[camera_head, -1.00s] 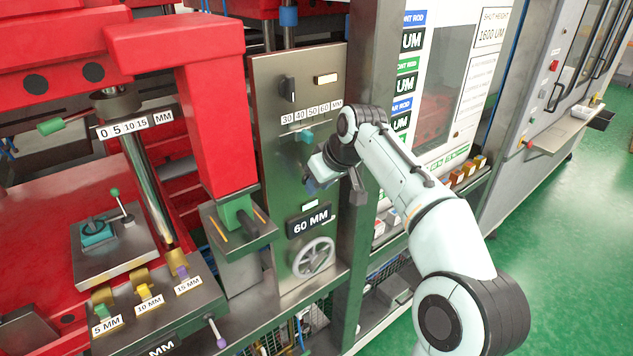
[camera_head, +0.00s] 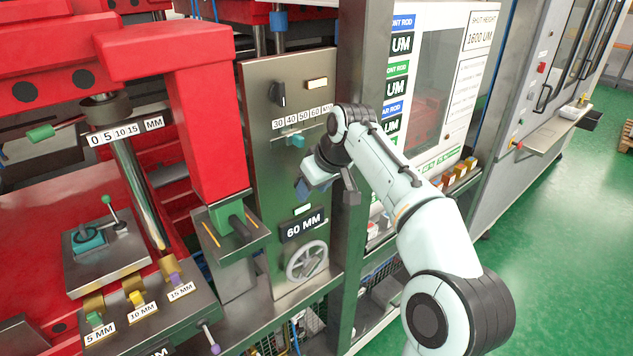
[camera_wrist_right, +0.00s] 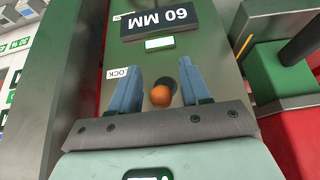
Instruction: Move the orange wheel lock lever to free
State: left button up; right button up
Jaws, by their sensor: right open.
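The orange wheel lock lever's round knob (camera_wrist_right: 161,96) shows in the right wrist view, between the two blue-grey fingers of my right gripper (camera_wrist_right: 161,78). The gripper is open, with a visible gap on each side of the knob. A dark round part of the panel shows just behind the knob. A partly covered label ending in "OCK" (camera_wrist_right: 122,73) is beside the left finger. In the head view my right gripper (camera_head: 306,190) is in front of the steel panel, above the "60 MM" display (camera_head: 302,225), and the orange knob is hidden. My left gripper is not in view.
A grey handwheel (camera_head: 306,261) is below the display. A teal pointer (camera_head: 297,140) sits under the 30–60 MM scale above the gripper. A green block on a bracket (camera_head: 233,217) stands left of the panel. The green floor (camera_head: 560,220) at right is clear.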

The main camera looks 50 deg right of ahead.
jog(key=v, duration=1.3)
jog(key=shift+s+r, duration=0.15)
jog(key=shift+s, duration=0.05)
dwell(0.4)
